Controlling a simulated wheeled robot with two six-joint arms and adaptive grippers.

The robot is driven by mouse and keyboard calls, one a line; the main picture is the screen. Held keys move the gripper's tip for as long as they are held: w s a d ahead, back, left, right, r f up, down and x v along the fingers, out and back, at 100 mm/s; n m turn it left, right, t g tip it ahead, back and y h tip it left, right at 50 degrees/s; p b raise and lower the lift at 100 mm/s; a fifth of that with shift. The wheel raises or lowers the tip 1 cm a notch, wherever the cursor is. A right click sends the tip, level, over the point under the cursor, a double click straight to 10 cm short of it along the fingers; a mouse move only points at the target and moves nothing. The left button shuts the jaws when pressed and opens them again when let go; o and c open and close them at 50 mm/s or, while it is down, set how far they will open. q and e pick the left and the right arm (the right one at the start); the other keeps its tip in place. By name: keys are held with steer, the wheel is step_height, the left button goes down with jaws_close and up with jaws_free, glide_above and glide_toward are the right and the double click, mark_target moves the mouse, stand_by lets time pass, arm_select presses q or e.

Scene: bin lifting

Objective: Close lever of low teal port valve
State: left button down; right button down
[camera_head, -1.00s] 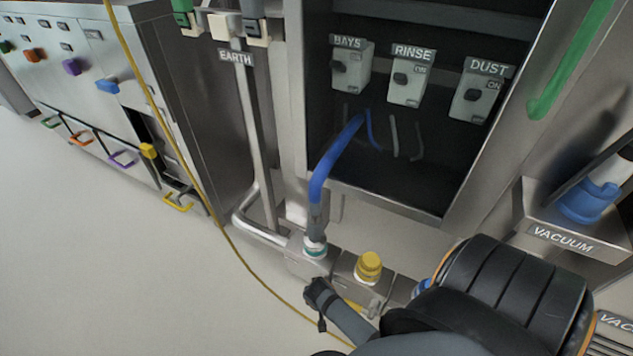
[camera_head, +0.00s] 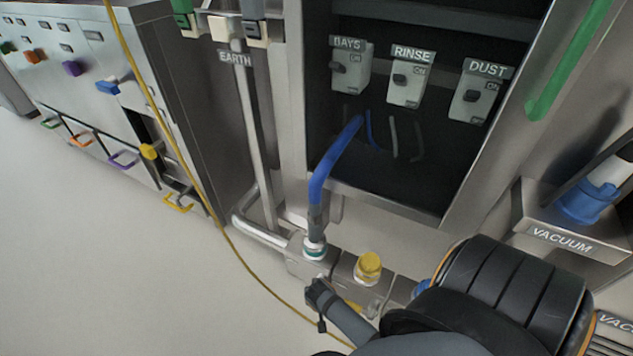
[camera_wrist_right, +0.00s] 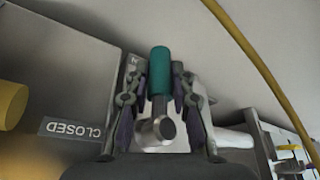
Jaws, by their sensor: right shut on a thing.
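The low teal port valve shows in the head view as a teal-ringed port (camera_head: 315,249) with a blue hose in it, low on the metal manifold. In the right wrist view its lever has a teal grip (camera_wrist_right: 160,72) and a round metal hub (camera_wrist_right: 158,130). My right gripper (camera_wrist_right: 162,85) has its fingers on both sides of the teal grip and is shut on it. In the head view my right gripper (camera_head: 318,297) is at the front of the manifold, below the teal port, and hides the lever. My left gripper is not in view.
A yellow-capped port (camera_head: 368,267) stands right of the teal one. A CLOSED label (camera_wrist_right: 73,130) is on the panel left of the lever. A yellow cable (camera_head: 236,250) runs across the floor. The blue hose (camera_head: 328,170) rises into the cabinet.

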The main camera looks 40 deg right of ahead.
steer(key=shift+w+a+r+t+y+p, duration=0.15)
steer(key=shift+w+t+y+p, duration=0.15)
steer(key=shift+t+p, duration=0.5)
steer(key=shift+w+a+r+m+t+y+b, duration=0.1)
steer(key=shift+w+m+t+y+b, duration=0.15)
steer(key=shift+t, duration=0.5)
steer(key=shift+w+a+r+m+t+y, duration=0.15)
steer(key=shift+w+t, duration=0.25)
steer(key=shift+t, duration=0.4)
steer(key=shift+w+r+m+t+y+b, duration=0.1)
steer(key=shift+w+m+t+y+b, duration=0.15)
steer(key=shift+t, duration=0.5)
steer(key=shift+w, duration=0.1)
steer(key=c, duration=1.1)
jaws_free()
steer(key=shift+c, duration=0.2)
